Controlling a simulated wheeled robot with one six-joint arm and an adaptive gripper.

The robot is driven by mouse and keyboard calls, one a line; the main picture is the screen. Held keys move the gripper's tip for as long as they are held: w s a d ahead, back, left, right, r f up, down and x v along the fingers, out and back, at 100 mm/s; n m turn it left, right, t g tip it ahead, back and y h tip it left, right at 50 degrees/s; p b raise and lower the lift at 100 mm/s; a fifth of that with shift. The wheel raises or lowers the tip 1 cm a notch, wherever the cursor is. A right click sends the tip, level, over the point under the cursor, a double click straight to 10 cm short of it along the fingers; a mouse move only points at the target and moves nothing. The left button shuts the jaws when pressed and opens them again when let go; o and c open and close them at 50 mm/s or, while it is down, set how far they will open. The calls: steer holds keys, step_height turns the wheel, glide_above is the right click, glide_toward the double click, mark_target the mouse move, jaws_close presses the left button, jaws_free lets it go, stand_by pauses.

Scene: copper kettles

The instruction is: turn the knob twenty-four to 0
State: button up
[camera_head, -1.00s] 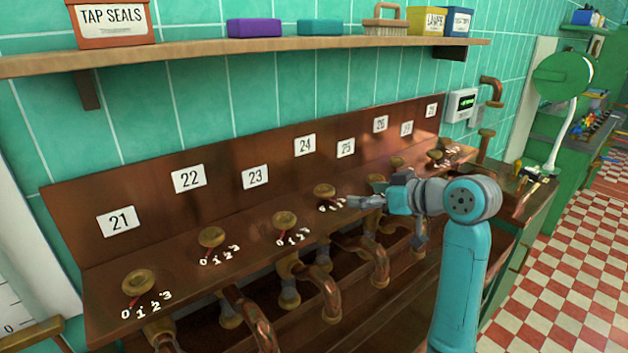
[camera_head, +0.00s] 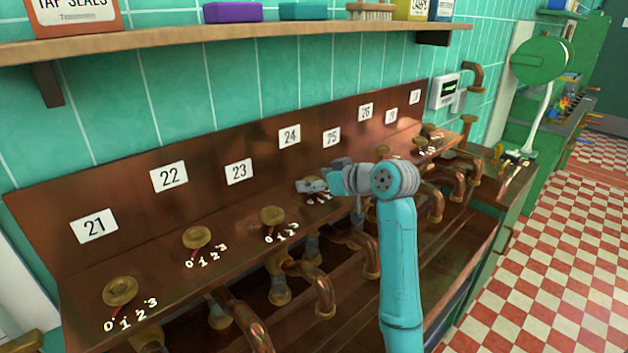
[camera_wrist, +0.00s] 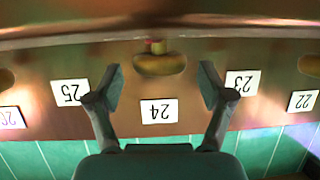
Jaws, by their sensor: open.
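The brass knob twenty-four (camera_wrist: 160,64) shows in the wrist view, which sees the panel upside down, just below its white label 24 (camera_head: 290,136). A red mark (camera_wrist: 156,46) shows at the knob's edge; which number it points to cannot be told. My gripper (camera_head: 308,186) is open at the knob in the head view and hides most of it, with part of its white numbers (camera_head: 320,198) showing. In the wrist view, the fingers of my gripper (camera_wrist: 160,78) stand apart on either side of the knob, with gaps on both sides.
Knob 23 (camera_head: 272,216), knob 22 (camera_head: 197,237) and knob 21 (camera_head: 120,291) line the copper ledge to the left. More knobs continue to the right. Copper pipes (camera_head: 322,290) hang below. A wooden shelf (camera_head: 240,42) runs above the panel.

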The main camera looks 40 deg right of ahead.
steer(key=shift+w+f, duration=0.15)
steer(key=shift+w, duration=0.15)
steer(key=c, duration=1.2)
steer(key=shift+o, duration=0.2)
steer(key=shift+a, duration=0.1)
steer(key=shift+m+h, duration=0.3)
steer(key=shift+a+m+h, duration=0.2)
steer(key=shift+m+h, duration=0.7)
steer(key=shift+h, duration=0.2)
steer(key=shift+m+g+h, duration=0.5)
steer(key=shift+m+h, duration=1.2)
steer(key=shift+h, duration=0.2)
